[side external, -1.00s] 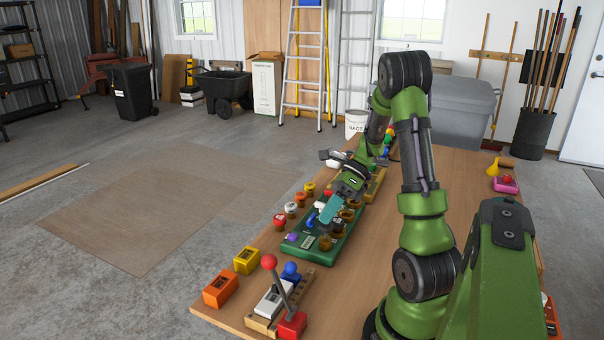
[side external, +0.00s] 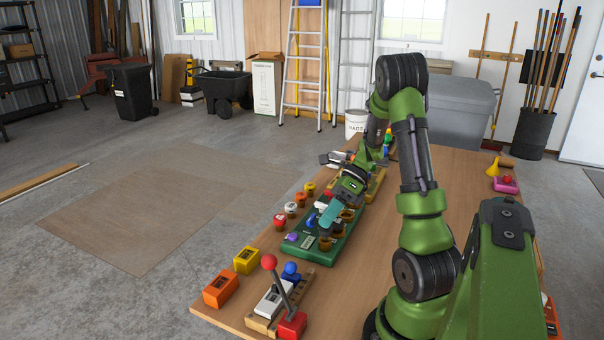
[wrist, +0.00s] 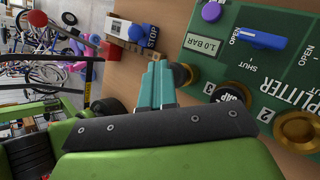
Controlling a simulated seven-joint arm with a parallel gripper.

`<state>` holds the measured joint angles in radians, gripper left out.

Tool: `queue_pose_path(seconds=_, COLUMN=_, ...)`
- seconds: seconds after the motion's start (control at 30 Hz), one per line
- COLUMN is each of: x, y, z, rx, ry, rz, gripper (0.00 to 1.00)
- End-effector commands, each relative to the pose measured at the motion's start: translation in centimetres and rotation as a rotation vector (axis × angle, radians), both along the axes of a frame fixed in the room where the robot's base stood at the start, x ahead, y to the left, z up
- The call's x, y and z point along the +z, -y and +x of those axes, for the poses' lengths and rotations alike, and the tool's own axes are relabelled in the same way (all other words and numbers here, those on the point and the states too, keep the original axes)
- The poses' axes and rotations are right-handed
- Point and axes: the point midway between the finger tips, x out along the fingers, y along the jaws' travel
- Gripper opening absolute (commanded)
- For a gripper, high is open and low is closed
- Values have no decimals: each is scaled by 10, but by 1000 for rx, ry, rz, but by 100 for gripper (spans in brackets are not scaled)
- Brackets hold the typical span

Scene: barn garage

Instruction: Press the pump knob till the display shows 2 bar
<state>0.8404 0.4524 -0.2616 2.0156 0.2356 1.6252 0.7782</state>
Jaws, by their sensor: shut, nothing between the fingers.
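The green splitter board (side external: 300,252) lies on the table; it also shows in the wrist view (wrist: 270,75). A small purple knob (wrist: 211,12) stands at its edge, beside the white display (wrist: 203,45), which reads 1.0 BAR. The knob also shows in the side view (side external: 292,237). I cannot confirm from a label that it is the pump knob. My gripper (wrist: 160,68) has its teal fingers shut and empty. Its tips are beside a brass fitting (wrist: 183,74) at the board's edge, apart from the purple knob. In the side view my gripper (side external: 327,217) is above the board.
A blue lever (wrist: 262,38) between OPEN and SHUT marks and brass fittings (wrist: 297,130) stand on the board. A STOP block (wrist: 151,36) lies beyond it. Yellow (side external: 247,260) and orange (side external: 220,290) boxes and a red-ball lever (side external: 269,262) stand in front. The table's right side is largely clear.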

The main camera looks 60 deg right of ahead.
Motion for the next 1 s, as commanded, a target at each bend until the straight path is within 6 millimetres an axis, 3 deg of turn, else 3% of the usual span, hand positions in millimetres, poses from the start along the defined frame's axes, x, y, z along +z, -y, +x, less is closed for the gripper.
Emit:
queue_pose_path(seconds=0.6, x=-4, y=0, z=-1, rx=1, ry=-3, rz=0, gripper=0)
queue_pose_path(seconds=1.0, x=18, y=0, z=-1, rx=0, ry=-2, rz=-1, gripper=0)
